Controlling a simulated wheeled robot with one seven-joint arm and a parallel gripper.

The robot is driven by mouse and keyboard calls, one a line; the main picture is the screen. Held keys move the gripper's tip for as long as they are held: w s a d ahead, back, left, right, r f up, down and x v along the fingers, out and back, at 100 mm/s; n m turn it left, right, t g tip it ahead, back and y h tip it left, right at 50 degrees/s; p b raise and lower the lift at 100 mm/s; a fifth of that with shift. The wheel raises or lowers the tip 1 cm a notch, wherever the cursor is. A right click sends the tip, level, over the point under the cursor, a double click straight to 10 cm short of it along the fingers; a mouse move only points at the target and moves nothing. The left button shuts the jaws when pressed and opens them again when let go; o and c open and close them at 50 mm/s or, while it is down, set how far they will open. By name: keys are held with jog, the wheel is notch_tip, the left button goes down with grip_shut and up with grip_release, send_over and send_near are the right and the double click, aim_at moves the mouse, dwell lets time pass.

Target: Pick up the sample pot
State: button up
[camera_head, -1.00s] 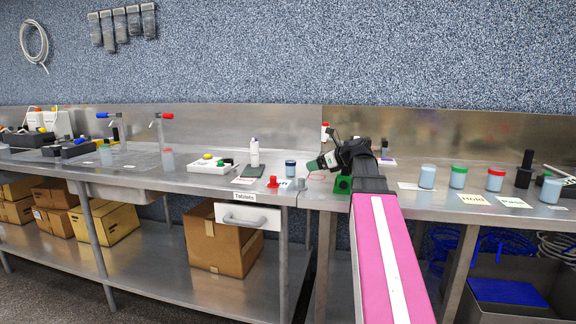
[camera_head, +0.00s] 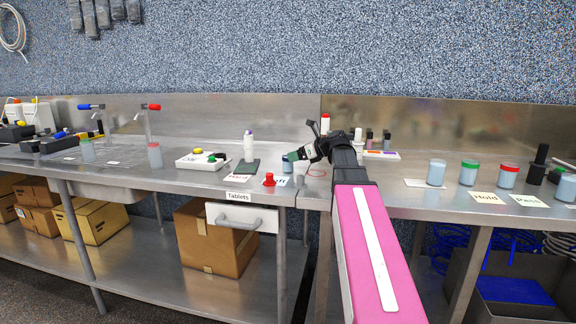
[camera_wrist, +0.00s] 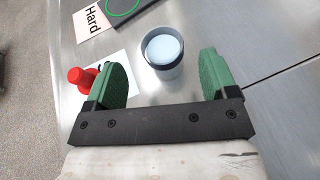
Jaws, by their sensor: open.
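The sample pot that I take to be meant is a dark grey-blue pot with a pale blue top (camera_wrist: 162,50). It stands upright on the steel bench, just beyond my fingertips in the wrist view. In the head view the pot (camera_head: 287,163) is partly hidden by my gripper (camera_head: 296,156). My gripper (camera_wrist: 161,76) is open, with one green finger to the left and one to the right of the pot's near side. Nothing is held between the fingers.
A red knob-like object (camera_wrist: 80,76) stands on a white card, left of my left finger. A "Hard" card (camera_wrist: 91,20) and a dark pad (camera_wrist: 122,8) lie beyond it. Pots with green (camera_head: 469,173) and red (camera_head: 508,176) lids stand on the right bench. A bench seam runs right of the pot.

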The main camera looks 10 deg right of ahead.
aim_at(288, 164)
jog(key=x, duration=0.5)
jog(key=shift+d, duration=0.1)
jog(key=c, duration=1)
jog(key=shift+r, duration=0.15)
